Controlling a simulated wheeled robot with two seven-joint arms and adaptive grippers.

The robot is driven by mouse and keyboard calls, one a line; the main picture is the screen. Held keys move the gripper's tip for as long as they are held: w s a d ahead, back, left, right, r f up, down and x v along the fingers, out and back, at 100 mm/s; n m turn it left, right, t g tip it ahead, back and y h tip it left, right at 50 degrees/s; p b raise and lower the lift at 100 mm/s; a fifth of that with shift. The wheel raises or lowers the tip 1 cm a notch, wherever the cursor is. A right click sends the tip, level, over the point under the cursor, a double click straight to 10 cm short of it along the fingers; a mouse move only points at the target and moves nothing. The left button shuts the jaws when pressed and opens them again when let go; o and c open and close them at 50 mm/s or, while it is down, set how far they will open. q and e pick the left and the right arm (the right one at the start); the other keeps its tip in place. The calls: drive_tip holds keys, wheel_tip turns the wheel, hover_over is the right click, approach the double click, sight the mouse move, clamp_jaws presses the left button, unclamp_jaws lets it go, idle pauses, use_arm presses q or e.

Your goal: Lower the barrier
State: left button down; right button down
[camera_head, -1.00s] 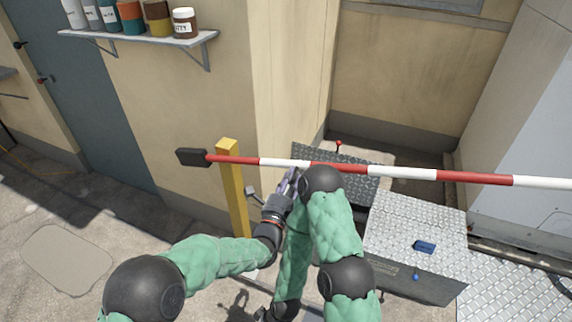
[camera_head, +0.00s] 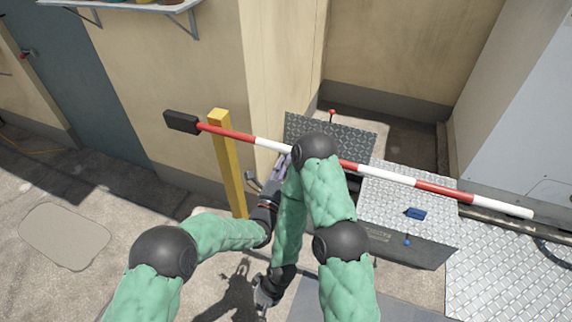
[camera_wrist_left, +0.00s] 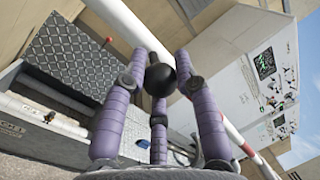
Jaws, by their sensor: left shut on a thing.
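The barrier is a long red-and-white bar (camera_head: 390,175), with a black block (camera_head: 182,122) at its left end beside a yellow post (camera_head: 228,165). It slopes down to the right in the head view. My left gripper (camera_head: 281,166) is at the bar, partly hidden by my arm. In the left wrist view its purple fingers (camera_wrist_left: 158,95) are shut around a black ball-shaped knob (camera_wrist_left: 158,76), with the bar (camera_wrist_left: 238,138) running just behind. My right gripper (camera_head: 266,292) hangs lower, away from the bar; its fingers are too small and dark to read.
Behind and below the bar are a tread-plate panel (camera_head: 350,130) with a red-topped lever (camera_head: 332,114) and a metal box (camera_head: 385,195) bearing a blue item (camera_head: 416,214). A shelf (camera_head: 130,5) juts from the wall. Open concrete lies at left.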

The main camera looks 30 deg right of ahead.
use_arm(q)
drive_tip(key=c, duration=0.9)
unclamp_jaws()
drive_tip(key=shift+s+d+f+g, duration=0.2)
drive_tip(key=shift+s+f+g, duration=0.1)
drive_tip(key=shift+f, duration=0.35)
drive_tip(key=shift+c, duration=0.2)
drive_tip(key=shift+w+a+r, duration=0.1)
drive_tip(key=shift+w+r, duration=0.05)
drive_tip(key=shift+r, duration=0.1)
